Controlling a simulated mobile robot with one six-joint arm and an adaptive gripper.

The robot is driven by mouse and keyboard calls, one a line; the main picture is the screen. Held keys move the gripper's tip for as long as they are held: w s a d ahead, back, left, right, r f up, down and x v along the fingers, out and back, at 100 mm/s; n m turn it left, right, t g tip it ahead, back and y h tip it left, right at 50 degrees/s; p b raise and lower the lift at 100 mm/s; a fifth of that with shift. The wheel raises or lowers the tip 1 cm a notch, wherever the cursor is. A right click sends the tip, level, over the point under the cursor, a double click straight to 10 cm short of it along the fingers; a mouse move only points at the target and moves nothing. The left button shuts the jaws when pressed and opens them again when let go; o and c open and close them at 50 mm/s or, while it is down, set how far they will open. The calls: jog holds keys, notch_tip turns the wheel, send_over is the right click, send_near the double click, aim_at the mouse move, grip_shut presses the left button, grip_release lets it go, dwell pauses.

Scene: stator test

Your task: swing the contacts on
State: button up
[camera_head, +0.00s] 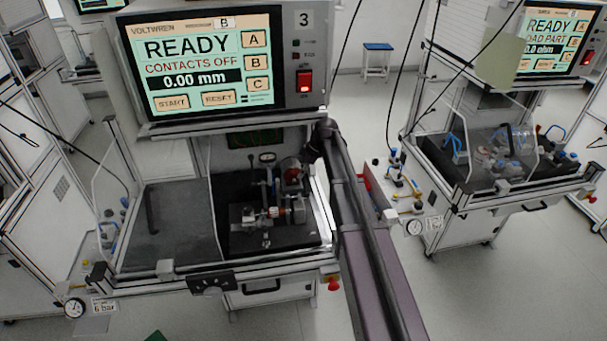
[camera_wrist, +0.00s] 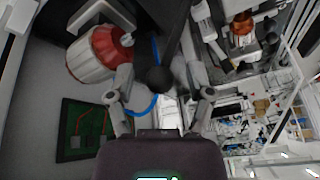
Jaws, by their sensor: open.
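The test bench screen (camera_head: 200,63) reads READY, CONTACTS OFF and 0.00 mm. Below it, the fixture (camera_head: 268,212) stands on a dark plate inside the bench. In the wrist view, my gripper (camera_wrist: 159,88) is open, with one finger on each side of a round black knob (camera_wrist: 160,78). The knob appears between the fingers; I cannot tell whether either finger touches it. A red and white cylindrical part (camera_wrist: 100,54) lies to the left of the knob. In the head view, my arm reaches along the bench's right side and my fingertips cannot be made out.
A blue cable (camera_wrist: 143,108) curves beside the left finger. A green board (camera_wrist: 86,131) is at lower left in the wrist view. Clear guards (camera_head: 211,200) and the bench's front rail (camera_head: 230,262) bound the work area. Another bench (camera_head: 500,160) stands at right.

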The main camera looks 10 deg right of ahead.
dwell(0.3)
grip_shut()
jog(key=shift+d, duration=0.1)
